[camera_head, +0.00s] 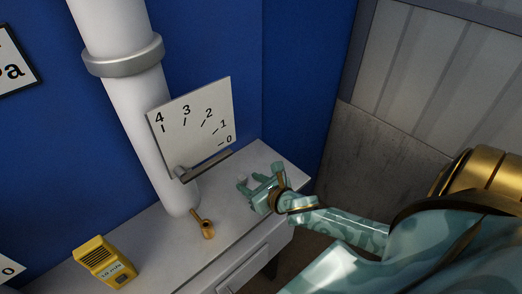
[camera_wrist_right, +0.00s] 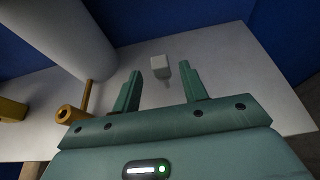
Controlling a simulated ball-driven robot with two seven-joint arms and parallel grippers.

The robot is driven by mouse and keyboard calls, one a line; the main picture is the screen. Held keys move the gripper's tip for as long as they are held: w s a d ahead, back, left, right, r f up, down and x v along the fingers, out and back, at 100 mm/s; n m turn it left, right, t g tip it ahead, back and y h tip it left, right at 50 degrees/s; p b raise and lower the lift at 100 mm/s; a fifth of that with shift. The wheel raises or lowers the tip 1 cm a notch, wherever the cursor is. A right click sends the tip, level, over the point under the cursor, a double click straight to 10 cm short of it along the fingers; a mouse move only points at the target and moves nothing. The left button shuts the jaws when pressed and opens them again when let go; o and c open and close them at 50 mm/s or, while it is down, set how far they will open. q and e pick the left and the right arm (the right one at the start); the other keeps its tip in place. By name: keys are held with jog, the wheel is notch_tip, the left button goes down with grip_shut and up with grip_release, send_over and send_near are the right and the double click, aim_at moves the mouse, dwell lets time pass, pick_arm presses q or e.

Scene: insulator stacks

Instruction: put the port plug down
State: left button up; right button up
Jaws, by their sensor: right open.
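A small white block (camera_wrist_right: 160,68), which looks like the port plug, shows between and just past my fingertips in the right wrist view. It appears to rest on the white bench top; I cannot tell whether it touches a finger. My right gripper (camera_head: 260,178) is open over the right end of the bench in the head view, and its two green fingers (camera_wrist_right: 160,74) stand apart in the wrist view. In the head view the block is hard to make out among the fingers. My left gripper is not in view.
A dial plate (camera_head: 192,125) is on the pipe. A yellow meter (camera_head: 104,262) stands at the left of the bench (camera_head: 185,258). Blue walls close off the back.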

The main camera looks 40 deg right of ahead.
jog(key=v, duration=0.5)
jog(key=shift+s+r, duration=0.15)
jog(key=shift+s, duration=0.1)
